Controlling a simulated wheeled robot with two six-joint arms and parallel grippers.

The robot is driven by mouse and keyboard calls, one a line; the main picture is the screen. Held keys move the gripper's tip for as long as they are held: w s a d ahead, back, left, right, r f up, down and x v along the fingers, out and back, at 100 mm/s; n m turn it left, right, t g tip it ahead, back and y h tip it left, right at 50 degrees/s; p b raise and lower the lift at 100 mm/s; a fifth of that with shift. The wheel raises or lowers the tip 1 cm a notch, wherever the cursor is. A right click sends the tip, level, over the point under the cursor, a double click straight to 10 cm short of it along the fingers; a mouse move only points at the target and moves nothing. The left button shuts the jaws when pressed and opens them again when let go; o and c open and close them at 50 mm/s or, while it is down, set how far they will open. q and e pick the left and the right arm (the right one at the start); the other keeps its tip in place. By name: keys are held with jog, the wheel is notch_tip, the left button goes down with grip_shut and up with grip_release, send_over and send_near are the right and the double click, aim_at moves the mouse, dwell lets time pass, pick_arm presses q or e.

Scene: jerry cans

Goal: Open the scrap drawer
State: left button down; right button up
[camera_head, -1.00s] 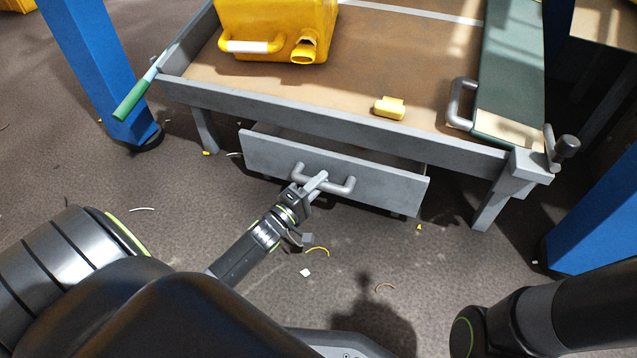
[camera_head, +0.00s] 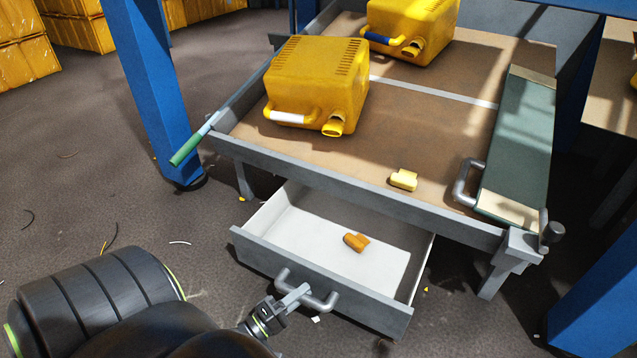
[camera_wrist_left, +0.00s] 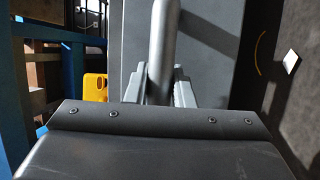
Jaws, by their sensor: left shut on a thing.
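The scrap drawer (camera_head: 330,282) is a grey-fronted drawer under the workbench. It stands well pulled out, showing a white floor with an orange-brown piece (camera_head: 356,242) lying on it. Its grey bar handle (camera_head: 318,301) is on the front. My left gripper (camera_head: 297,293) is shut on the handle, near its middle. In the left wrist view the handle bar (camera_wrist_left: 162,50) runs between the two fingers (camera_wrist_left: 165,88). My right gripper is not in view.
Two yellow jerry cans (camera_head: 318,88) (camera_head: 412,30) stand on the brown bench top (camera_head: 400,130). A small yellow piece (camera_head: 404,180) lies near the front edge. A green panel with a handle (camera_head: 520,145) is at the right. Blue posts (camera_head: 150,90) flank the bench; scraps litter the floor.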

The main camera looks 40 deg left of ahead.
pick_arm(q)
jog(key=s+d+p, duration=0.2)
jog(key=s, duration=0.8)
jog(key=shift+s+d, duration=0.25)
jog(key=c, duration=1.3)
grip_release()
jog(key=shift+o, duration=0.2)
jog(key=shift+r+p, duration=0.15)
jog(key=shift+p, duration=0.15)
